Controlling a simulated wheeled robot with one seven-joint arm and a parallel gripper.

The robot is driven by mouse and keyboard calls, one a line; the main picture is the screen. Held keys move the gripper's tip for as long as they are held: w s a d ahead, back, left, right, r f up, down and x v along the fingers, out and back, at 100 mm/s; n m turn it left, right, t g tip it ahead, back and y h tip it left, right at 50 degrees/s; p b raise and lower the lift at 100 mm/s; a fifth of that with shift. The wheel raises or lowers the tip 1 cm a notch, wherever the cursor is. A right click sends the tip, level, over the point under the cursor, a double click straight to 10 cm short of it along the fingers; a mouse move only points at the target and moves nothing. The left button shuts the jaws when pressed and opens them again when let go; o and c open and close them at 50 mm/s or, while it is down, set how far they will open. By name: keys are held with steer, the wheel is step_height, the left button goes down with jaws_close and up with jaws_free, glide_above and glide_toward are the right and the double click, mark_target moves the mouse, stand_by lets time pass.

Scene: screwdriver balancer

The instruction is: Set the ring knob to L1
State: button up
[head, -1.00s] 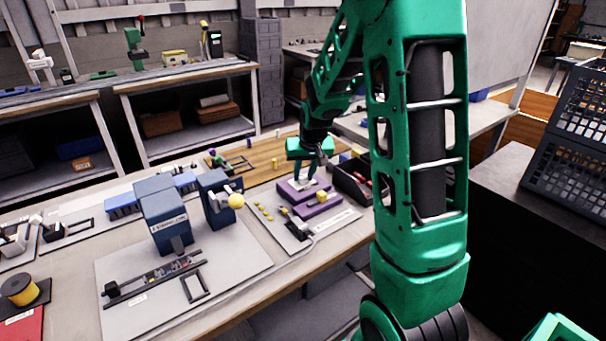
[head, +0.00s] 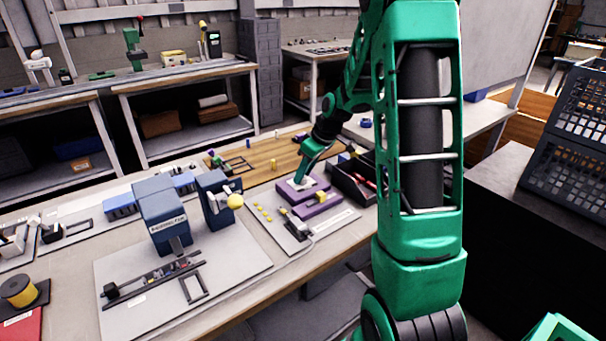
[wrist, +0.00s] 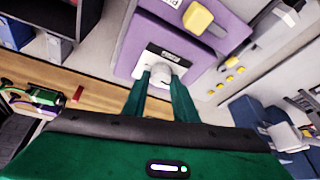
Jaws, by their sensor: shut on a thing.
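The ring knob (wrist: 168,57) is a pale round piece on a white plate (wrist: 151,60), set on a purple block (wrist: 127,50). My gripper (wrist: 161,75) is at the knob in the wrist view, its two green fingers shut on its sides. In the head view my gripper (head: 301,178) reaches down, tilted, onto the purple block (head: 318,185), and its fingers hide most of the knob. The L1 mark and the knob's pointer are too small to read.
A second purple block with a yellow piece (head: 322,197) stands just in front. A dark bin (head: 350,182) is close on the right. Yellow buttons (head: 262,211) and a blue machine (head: 160,215) lie to the left.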

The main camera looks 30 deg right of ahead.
steer(key=shift+d+n+g+y, duration=0.15)
steer(key=shift+n+g+y, duration=0.2)
steer(key=shift+n, duration=0.85)
steer(key=shift+w, duration=0.1)
steer(key=o, duration=1)
steer(key=shift+o, duration=0.2)
steer(key=v, duration=1)
steer(key=shift+d+r, duration=0.15)
steer(key=shift+r, duration=0.15)
